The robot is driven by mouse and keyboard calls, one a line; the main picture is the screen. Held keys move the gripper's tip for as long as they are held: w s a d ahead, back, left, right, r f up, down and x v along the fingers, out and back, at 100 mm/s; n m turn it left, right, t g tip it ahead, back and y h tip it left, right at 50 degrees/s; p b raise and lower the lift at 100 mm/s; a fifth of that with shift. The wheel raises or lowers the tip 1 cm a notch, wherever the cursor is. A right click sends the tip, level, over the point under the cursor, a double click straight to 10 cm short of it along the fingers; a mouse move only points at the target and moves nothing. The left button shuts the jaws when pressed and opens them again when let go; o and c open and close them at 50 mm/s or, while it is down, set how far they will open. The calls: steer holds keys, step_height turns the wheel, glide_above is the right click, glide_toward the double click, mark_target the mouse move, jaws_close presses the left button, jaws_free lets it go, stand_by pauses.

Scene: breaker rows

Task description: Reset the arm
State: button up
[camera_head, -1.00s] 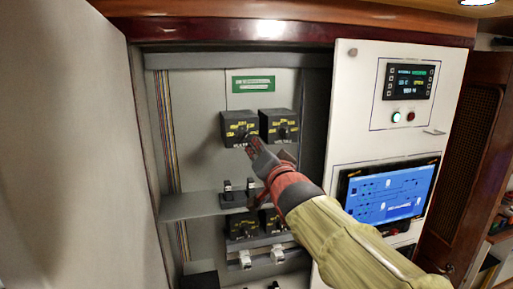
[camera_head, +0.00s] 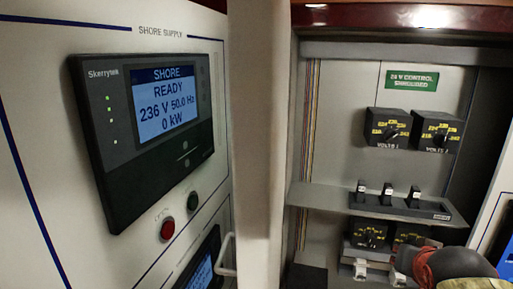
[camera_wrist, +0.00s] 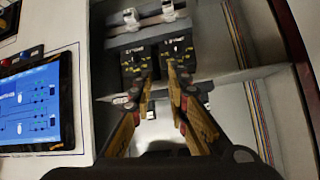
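My gripper (camera_wrist: 161,88) shows in the wrist view with its two fingers spread and nothing between them. Its tips point towards the lower pair of black rotary switches (camera_wrist: 156,58) in the cabinet. I cannot tell whether they touch anything. The fingertips are not clear there. The lower rotary switches (camera_head: 371,234) are partly hidden by the shelf and my arm.
The open cabinet has upper rotary switches (camera_head: 388,128), a grey shelf (camera_head: 325,196) with several black toggles (camera_head: 387,190), and white breakers (camera_head: 360,268) below. A shore supply panel (camera_head: 140,130) reading READY stands left. A blue screen (camera_wrist: 32,105) is beside the cabinet.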

steer(key=s+a+f+n+g+y+b, duration=0.1)
steer(key=s+a+f+b, duration=0.4)
steer(key=f, duration=0.5)
steer(key=s+a+f+n+g+y+b, duration=0.1)
steer(key=s+a+f+n+b, duration=0.2)
steer(key=f+b, duration=0.6)
steer(key=s+a+f+n+g+y+b, duration=0.1)
steer(key=s+a+f+n+g+b, duration=0.1)
steer(key=s+a+f+b, duration=0.5)
step_height(320, 180, down, 6)
steer(key=shift+s+a+f+y+b, duration=0.15)
steer(key=shift+s+f+y+b, duration=0.2)
steer(key=shift+s, duration=0.4)
steer(key=shift+r, duration=0.15)
steer(key=c, duration=0.4)
